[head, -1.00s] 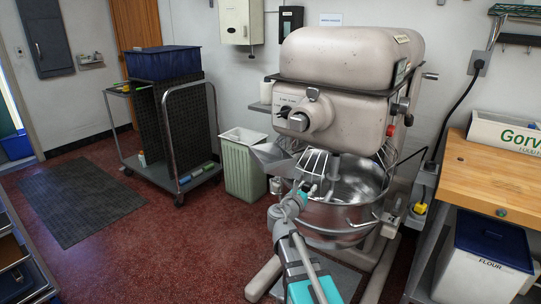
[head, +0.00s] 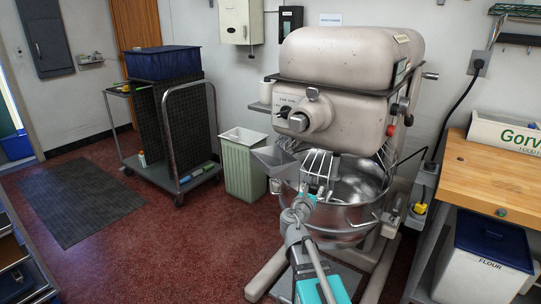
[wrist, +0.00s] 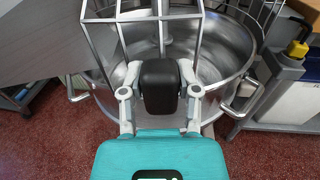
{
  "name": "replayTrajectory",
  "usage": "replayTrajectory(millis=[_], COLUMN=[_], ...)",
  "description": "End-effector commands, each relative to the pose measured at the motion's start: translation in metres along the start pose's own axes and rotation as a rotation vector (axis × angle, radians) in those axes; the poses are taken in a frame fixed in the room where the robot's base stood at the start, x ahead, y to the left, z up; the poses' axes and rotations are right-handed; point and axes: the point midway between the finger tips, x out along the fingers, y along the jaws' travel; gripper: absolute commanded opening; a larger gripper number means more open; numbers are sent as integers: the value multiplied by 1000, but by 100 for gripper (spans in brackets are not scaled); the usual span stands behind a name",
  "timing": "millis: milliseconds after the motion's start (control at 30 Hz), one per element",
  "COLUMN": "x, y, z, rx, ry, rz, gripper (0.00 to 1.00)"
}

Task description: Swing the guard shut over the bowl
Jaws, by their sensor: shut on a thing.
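The wire guard (head: 320,164) hangs at the front left of the mixer, with a grey metal chute (head: 275,160) at its left. The guard's bars (wrist: 164,12) also cross the top of the wrist view. The steel bowl (head: 352,213) sits under the mixer head; its right part is uncovered and its inside shows. My gripper (head: 300,205) is at the bowl's front left. In the wrist view my gripper (wrist: 160,97) is shut on the guard's black handle (wrist: 160,78), with a finger on each side. The chute hides part of the bowl's left rim there.
The mixer (head: 345,62) stands against the wall. A green bin (head: 243,170) and a cart (head: 190,110) are at the left. A wooden bench (head: 490,175) and a flour bin (head: 480,265) are at the right.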

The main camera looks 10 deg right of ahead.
Motion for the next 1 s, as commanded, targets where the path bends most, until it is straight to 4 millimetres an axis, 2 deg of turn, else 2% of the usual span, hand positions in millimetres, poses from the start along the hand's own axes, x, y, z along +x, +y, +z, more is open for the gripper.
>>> replayTrajectory(millis=[1000], x=[6], y=[-49], z=[0], rx=[-1], ry=[0], rz=[169], gripper=[0])
